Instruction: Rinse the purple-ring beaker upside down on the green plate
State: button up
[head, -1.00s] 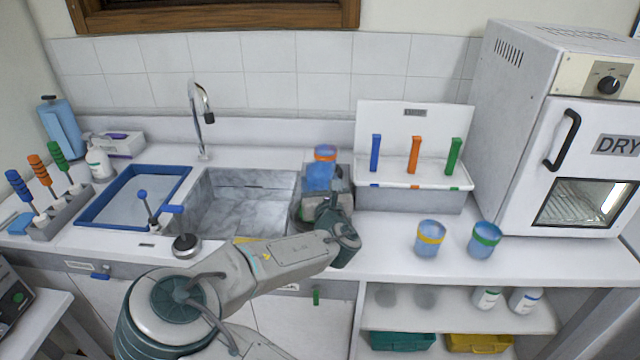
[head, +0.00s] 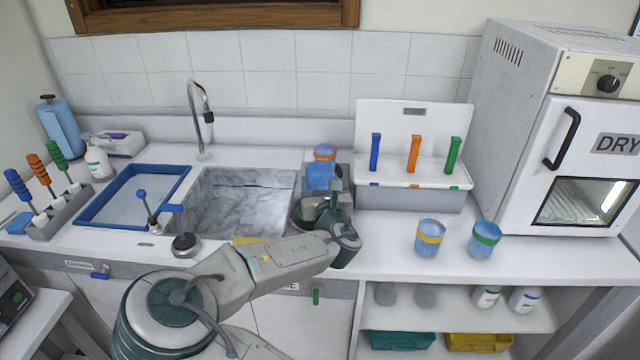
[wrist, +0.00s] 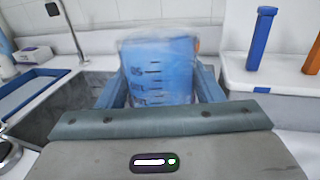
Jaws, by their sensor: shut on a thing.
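My gripper (head: 322,190) is at the right end of the sink, shut on a clear blue beaker (head: 319,176). In the wrist view the beaker (wrist: 158,70) fills the space between the two fingers (wrist: 157,92), with dark scale marks facing me. Its ring colour does not show, and I cannot tell surely which way up it is. An orange-ring beaker (head: 325,152) is just behind it. I cannot make out a green plate; my gripper and wrist hide part of the area below the beaker.
The sink (head: 240,205) with its tap (head: 200,115) is to the left. A white rack (head: 415,175) with blue, orange and green pegs stands to the right. A yellow-ring beaker (head: 430,238) and a green-ring beaker (head: 484,240) stand on the counter before the drying oven (head: 560,130).

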aim_at(320, 168)
jog(key=shift+f+b, duration=0.75)
jog(key=shift+f, duration=0.15)
jog(key=shift+r, duration=0.2)
dwell(1.6)
jog(key=shift+r+p, duration=2.35)
jog(key=shift+r, duration=0.8)
